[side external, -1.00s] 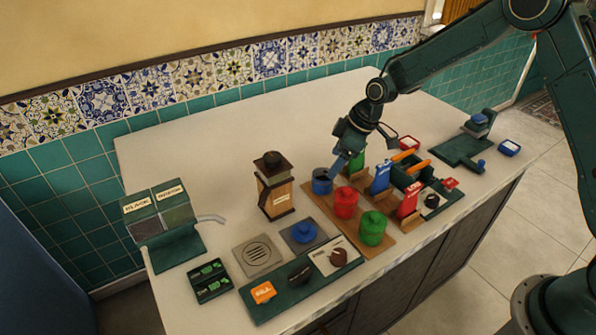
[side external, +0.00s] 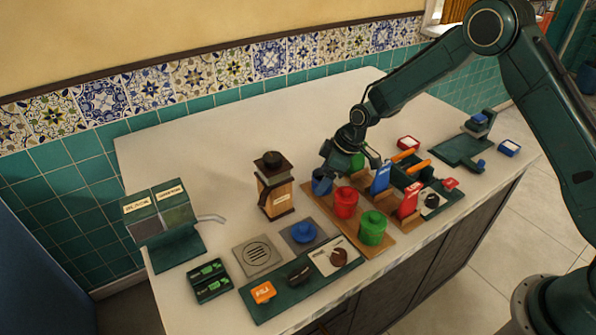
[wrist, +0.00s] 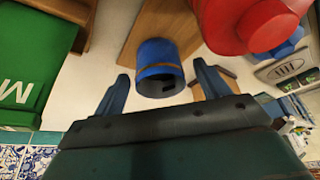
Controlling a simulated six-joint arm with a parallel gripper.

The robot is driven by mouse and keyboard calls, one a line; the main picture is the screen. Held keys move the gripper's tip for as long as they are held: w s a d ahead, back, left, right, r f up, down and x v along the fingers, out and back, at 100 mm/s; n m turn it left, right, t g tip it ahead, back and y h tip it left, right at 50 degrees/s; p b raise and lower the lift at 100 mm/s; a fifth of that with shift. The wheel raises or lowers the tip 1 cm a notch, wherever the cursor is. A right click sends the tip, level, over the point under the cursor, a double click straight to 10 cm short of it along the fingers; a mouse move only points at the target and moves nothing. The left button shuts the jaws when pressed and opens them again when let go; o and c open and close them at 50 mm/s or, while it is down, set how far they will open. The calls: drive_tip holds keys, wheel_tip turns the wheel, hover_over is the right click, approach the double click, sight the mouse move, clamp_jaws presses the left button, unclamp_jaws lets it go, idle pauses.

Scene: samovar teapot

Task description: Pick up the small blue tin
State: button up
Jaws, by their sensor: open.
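The small blue tin (side external: 322,186) stands at the back left corner of the wooden board, behind the red tin. My gripper (side external: 330,166) is open just above and behind it in the side view. In the wrist view the blue tin (wrist: 160,62) shows a dark, open-looking end, and my open gripper (wrist: 160,76) has one finger on either side of it. Gaps show between the fingers and the tin. I cannot tell how far the fingertips reach along its sides.
A red tin (side external: 345,202) and a green tin (side external: 373,228) share the wooden board (side external: 390,243). A wooden grinder-like box (side external: 275,187) stands left. The counter behind is clear.

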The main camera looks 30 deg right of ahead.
drive_tip(key=shift+w+a+f, duration=0.2)
drive_tip(key=shift+f, duration=0.45)
drive_tip(key=c, duration=1.1)
drive_tip(key=shift+o, duration=0.2)
drive_tip(key=shift+r, duration=0.15)
wheel_tip(320, 180, up, 20)
